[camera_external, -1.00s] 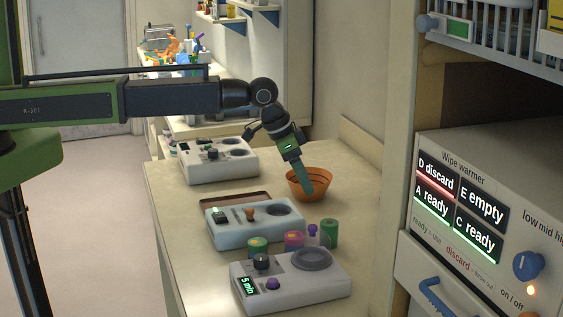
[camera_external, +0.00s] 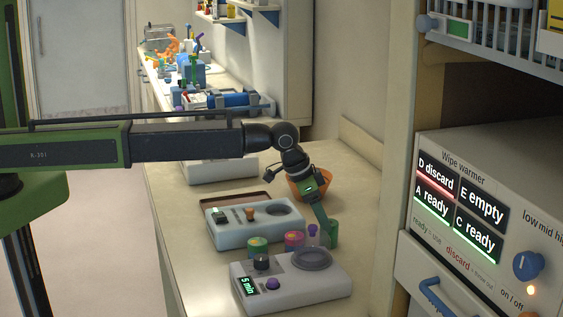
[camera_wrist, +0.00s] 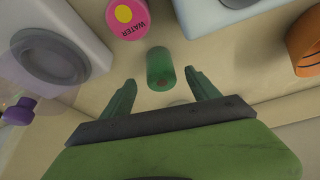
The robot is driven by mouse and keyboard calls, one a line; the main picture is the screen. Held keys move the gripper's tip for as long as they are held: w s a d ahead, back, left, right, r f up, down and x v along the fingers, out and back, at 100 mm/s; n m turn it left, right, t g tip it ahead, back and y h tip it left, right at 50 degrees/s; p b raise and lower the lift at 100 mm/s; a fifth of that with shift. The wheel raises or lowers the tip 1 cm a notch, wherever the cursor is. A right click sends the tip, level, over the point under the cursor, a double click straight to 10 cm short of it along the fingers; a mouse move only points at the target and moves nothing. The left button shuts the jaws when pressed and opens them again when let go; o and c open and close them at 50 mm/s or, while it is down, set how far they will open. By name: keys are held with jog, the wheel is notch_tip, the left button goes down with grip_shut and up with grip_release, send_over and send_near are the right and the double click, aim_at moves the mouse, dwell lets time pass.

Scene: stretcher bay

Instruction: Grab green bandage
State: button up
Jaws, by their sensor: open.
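The green bandage (camera_external: 333,235) is a small upright roll at the right end of the row of small items on the counter. In the wrist view it is a green cylinder (camera_wrist: 160,65) with a small hole in its end, just ahead of and between my fingertips. My gripper (camera_external: 324,226) points down at it from above and behind, and its lower finger overlaps the roll in the external view. In the wrist view my gripper (camera_wrist: 160,82) has its two fingers spread, with visible gaps to the bandage. I cannot tell the exact height between them.
A pink WATER-labelled pot (camera_external: 294,240), a purple-capped clear bottle (camera_external: 313,238) and another green pot (camera_external: 257,246) stand close to the left. A grey device (camera_external: 300,292) is in front, a pale-blue one (camera_external: 228,232) behind. An orange bowl (camera_external: 328,187) is partly hidden by my gripper.

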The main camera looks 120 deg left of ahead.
jog(key=b+x, duration=0.4)
jog(key=x, duration=0.1)
jog(key=shift+w+a+f+b, duration=0.1)
jog(key=shift+w+a+b, duration=0.1)
jog(key=shift+b, duration=0.15)
jog(key=shift+r, duration=0.25)
jog(key=shift+c, duration=0.2)
jog(key=c, duration=1.4)
